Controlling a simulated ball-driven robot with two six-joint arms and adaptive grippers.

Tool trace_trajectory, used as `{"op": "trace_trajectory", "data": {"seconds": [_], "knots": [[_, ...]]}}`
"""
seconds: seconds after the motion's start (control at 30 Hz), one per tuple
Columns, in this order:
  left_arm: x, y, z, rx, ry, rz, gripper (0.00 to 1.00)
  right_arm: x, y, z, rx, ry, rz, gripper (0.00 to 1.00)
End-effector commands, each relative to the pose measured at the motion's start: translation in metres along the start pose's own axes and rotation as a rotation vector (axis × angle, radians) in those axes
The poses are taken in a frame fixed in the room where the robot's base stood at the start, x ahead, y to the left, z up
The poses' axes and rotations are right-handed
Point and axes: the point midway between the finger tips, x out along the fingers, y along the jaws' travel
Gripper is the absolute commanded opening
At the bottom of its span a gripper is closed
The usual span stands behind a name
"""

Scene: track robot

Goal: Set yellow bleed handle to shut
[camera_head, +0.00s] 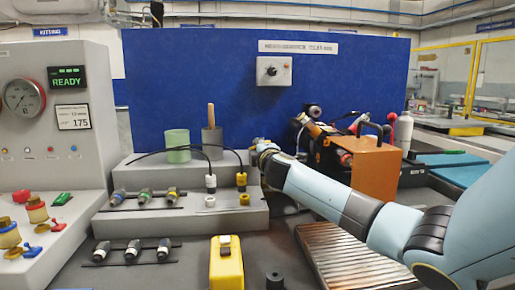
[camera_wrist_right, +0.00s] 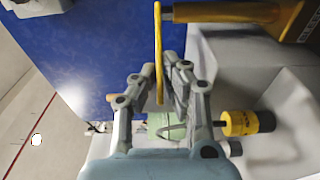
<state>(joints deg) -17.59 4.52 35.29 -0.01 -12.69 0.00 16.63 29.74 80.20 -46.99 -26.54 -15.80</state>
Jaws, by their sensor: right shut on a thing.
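The yellow bleed handle (camera_wrist_right: 158,45) shows in the right wrist view as a thin yellow bar running lengthwise up the picture. Its upper end is by a brass-yellow body (camera_wrist_right: 235,12) at the top right. My right gripper (camera_wrist_right: 159,82) has its fingers on both sides of the handle's lower end and is shut on it. In the head view my right gripper (camera_head: 262,148) is small, at the far end of my arm in front of the blue panel. I cannot make out the handle clearly there. My left gripper is not in view.
A grey stepped stand (camera_head: 130,222) holds several connectors, a green cup (camera_head: 176,146) and black cables. An orange box (camera_head: 373,170) stands behind my right arm. A yellow device (camera_head: 226,268) stands at the front. A gauge console (camera_head: 70,110) is at left.

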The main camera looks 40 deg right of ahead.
Motion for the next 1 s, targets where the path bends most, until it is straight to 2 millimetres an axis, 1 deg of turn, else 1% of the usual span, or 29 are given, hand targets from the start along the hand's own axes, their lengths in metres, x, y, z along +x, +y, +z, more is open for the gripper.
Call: {"op": "trace_trajectory", "data": {"seconds": [0.13, 0.17, 0.2, 0.3, 0.33, 0.47, 0.57, 0.67, 0.77, 1.0], "knots": [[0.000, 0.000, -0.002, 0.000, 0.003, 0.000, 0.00, 0.000, -0.001, 0.000, -0.001, 0.000, -0.002, 0.00], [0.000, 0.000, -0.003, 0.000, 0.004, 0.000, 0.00, 0.000, -0.001, 0.000, -0.001, 0.000, -0.001, 0.09], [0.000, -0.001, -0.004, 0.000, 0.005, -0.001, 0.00, 0.000, -0.001, 0.000, -0.001, 0.000, -0.002, 0.15], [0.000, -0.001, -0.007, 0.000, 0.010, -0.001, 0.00, 0.000, -0.001, 0.000, -0.001, -0.001, -0.001, 0.28], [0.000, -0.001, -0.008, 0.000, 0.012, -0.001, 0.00, 0.000, -0.001, 0.000, -0.001, -0.001, -0.001, 0.30], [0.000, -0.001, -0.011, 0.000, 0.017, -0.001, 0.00, 0.000, 0.000, 0.000, -0.001, -0.001, -0.001, 0.30], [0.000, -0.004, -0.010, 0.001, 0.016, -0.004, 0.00, 0.000, 0.000, 0.000, -0.001, -0.001, 0.000, 0.30], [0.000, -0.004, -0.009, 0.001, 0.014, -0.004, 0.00, -0.005, -0.001, 0.001, -0.002, -0.002, -0.001, 0.30], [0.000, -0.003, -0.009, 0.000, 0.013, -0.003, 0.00, -0.019, -0.001, 0.000, -0.003, 0.000, -0.001, 0.30], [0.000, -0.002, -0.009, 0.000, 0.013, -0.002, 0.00, -0.074, -0.002, 0.000, -0.003, 0.002, -0.003, 0.30]]}}
